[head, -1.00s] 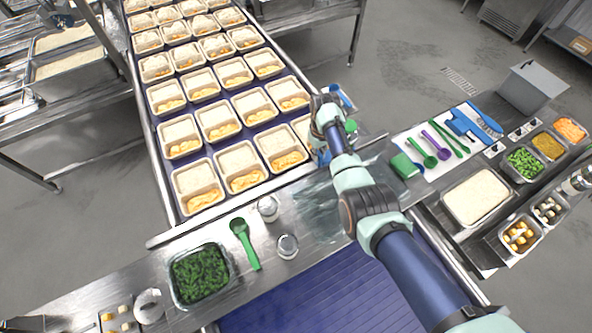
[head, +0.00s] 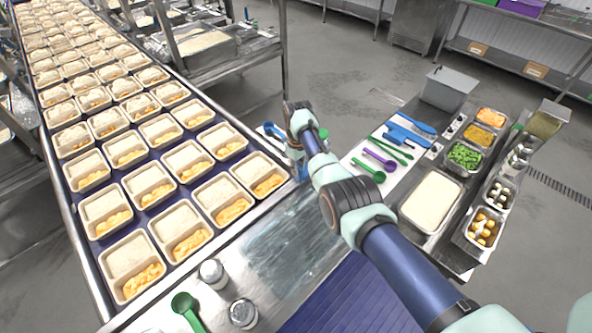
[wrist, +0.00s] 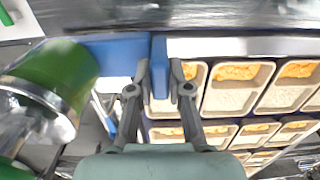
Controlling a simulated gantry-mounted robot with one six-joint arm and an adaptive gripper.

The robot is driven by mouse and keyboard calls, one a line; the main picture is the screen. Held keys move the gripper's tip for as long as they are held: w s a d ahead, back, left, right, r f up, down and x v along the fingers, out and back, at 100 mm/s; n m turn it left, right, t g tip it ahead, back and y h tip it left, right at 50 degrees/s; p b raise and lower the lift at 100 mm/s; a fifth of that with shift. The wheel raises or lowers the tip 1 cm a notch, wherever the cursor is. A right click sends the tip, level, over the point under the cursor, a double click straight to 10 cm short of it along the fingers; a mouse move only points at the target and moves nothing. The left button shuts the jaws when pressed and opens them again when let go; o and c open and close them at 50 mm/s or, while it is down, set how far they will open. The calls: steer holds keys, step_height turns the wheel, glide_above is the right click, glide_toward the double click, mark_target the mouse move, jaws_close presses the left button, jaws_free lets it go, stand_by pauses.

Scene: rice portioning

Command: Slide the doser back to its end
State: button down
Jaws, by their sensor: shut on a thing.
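In the wrist view my gripper (wrist: 160,78) is shut on a narrow upright blue part, which joins a wider blue piece; I take this to be the doser (wrist: 118,52). A green cylinder with a metal collar (wrist: 55,75) sits at the left of the wrist view, blurred; I cannot tell whether it belongs to the doser. In the head view my gripper (head: 298,160) is at the right side of the conveyor, just beyond the nearest trays.
Rows of two-compartment trays (head: 184,158) fill the conveyor at left. A steel counter (head: 270,260) holds metal-topped jars (head: 212,272) and a green scoop (head: 186,305). Utensils, a rice pan (head: 432,200) and ingredient pans stand at right, beside a steel box (head: 447,88).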

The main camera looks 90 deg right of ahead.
steer(key=shift+s+d, duration=0.1)
steer(key=c, duration=1.1)
jaws_free()
steer(key=shift+s+d, duration=0.1)
steer(key=shift+s, duration=0.05)
step_height(320, 180, up, 12)
